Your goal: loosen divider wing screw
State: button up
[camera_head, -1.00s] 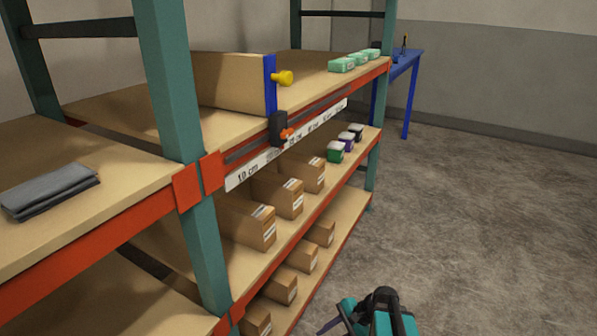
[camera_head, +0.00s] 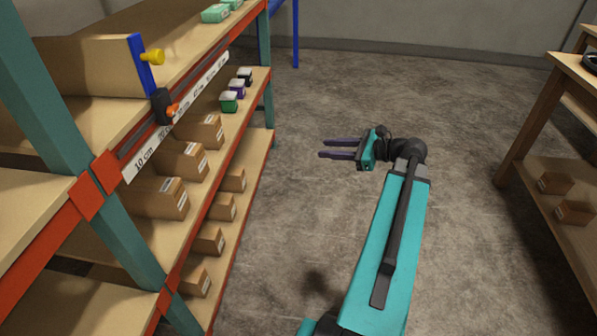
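The divider (camera_head: 82,68) is a tan upright panel on the upper shelf at the left, with a blue front edge (camera_head: 140,66) and a yellow knob (camera_head: 153,57). Below it a black clamp block (camera_head: 160,106) sits at the shelf's front rail. An orange screw (camera_head: 172,110) with small wings sticks out of the block. My gripper (camera_head: 323,147) is in the aisle, well to the right of the screw and apart from the shelf. Its two dark fingers point left with a gap between them, and nothing is in it.
A white scale strip (camera_head: 150,150) runs along the rail. Cardboard boxes (camera_head: 181,159) and small coloured tubs (camera_head: 228,102) stand on the shelf below. Green boxes (camera_head: 214,13) are farther back. A wooden shelf (camera_head: 525,130) stands at the right. The aisle floor (camera_head: 300,90) is clear.

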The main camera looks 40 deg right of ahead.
jog(key=s+d+r+m+t+p, duration=0.1)
jog(key=s+d+r, duration=0.2)
jog(key=r, duration=0.5)
jog(key=s+d+r+m+t+h+p, duration=0.1)
jog(key=s+d+r, duration=0.3)
jog(key=r, duration=0.4)
jog(key=s+d+r+m+t+h+p, duration=0.1)
jog(key=s+d+r, duration=0.3)
jog(key=r, duration=0.4)
jog(key=shift+s+m+t+p, duration=0.65)
jog(key=shift+s+m+t, duration=0.05)
jog(key=shift+s+m, duration=0.1)
jog(key=shift+s, duration=0.1)
